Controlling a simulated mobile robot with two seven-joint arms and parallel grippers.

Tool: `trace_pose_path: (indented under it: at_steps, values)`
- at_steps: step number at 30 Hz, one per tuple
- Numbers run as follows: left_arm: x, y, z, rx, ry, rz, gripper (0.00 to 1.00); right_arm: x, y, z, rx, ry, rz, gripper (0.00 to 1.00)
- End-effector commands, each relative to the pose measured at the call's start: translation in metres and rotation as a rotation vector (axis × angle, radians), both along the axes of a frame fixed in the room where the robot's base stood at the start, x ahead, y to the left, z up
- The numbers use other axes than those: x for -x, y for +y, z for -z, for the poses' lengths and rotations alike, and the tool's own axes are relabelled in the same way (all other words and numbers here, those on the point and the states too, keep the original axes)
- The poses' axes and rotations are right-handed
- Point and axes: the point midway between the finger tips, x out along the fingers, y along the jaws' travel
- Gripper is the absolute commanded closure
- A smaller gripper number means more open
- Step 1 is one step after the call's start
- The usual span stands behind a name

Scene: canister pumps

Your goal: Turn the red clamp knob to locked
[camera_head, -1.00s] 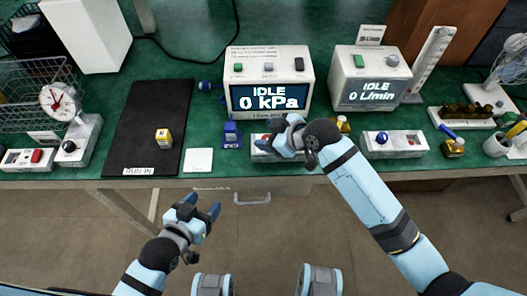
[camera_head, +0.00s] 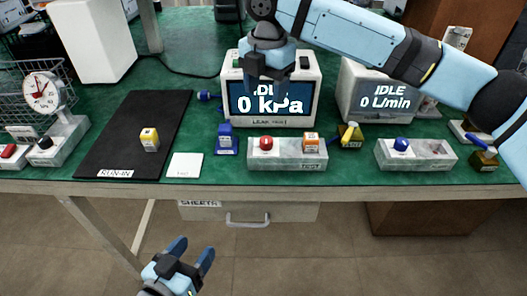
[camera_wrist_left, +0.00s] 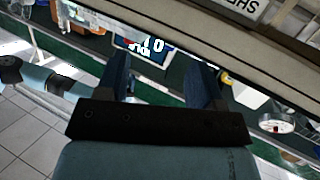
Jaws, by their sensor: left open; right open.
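A round red knob (camera_head: 266,143) sits on the left part of the pale test fixture (camera_head: 288,161) at the table's front edge. An orange canister pump (camera_head: 311,143) stands at the fixture's right end. My right gripper (camera_head: 268,98) is open and empty. It hangs above and behind the red knob, in front of the leak tester (camera_head: 308,95), whose screen reads IDLE 0 kPa and is partly covered. My left gripper (camera_head: 192,252) is open and empty in front of the table; its fingers also show in the left wrist view (camera_wrist_left: 159,75).
A blue pump (camera_head: 226,139) and a white card (camera_head: 185,165) stand left of the fixture. A black run-in mat (camera_head: 110,150) holds a yellow pump (camera_head: 149,138). A yellow pump (camera_head: 351,136) and a blue-knobbed fixture (camera_head: 415,155) stand to the right.

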Motion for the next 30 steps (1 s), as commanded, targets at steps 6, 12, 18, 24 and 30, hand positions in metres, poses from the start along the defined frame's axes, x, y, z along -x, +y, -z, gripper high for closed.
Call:
trace_pose_path:
  at_steps: [6, 12, 18, 24, 30]
  values:
    - [-0.002, -0.003, -0.004, 0.02, -0.031, 0.006, 0.39, -0.001, -0.004, 0.009, 0.022, 0.003, -0.013, 0.41]
    - [-0.005, -0.012, -0.023, 0.076, -0.124, 0.024, 0.39, -0.001, -0.004, 0.049, 0.021, 0.002, -0.011, 0.41]
    - [-0.005, -0.02, -0.047, 0.145, -0.231, 0.048, 0.39, 0.0, -0.004, 0.092, 0.021, 0.002, -0.012, 0.41]
    - [-0.002, -0.025, -0.066, 0.199, -0.311, 0.067, 0.39, 0.0, -0.003, 0.122, 0.019, 0.001, -0.011, 0.41]
    - [-0.001, -0.028, -0.074, 0.223, -0.342, 0.076, 0.39, 0.0, -0.003, 0.133, 0.019, 0.001, -0.011, 0.41]
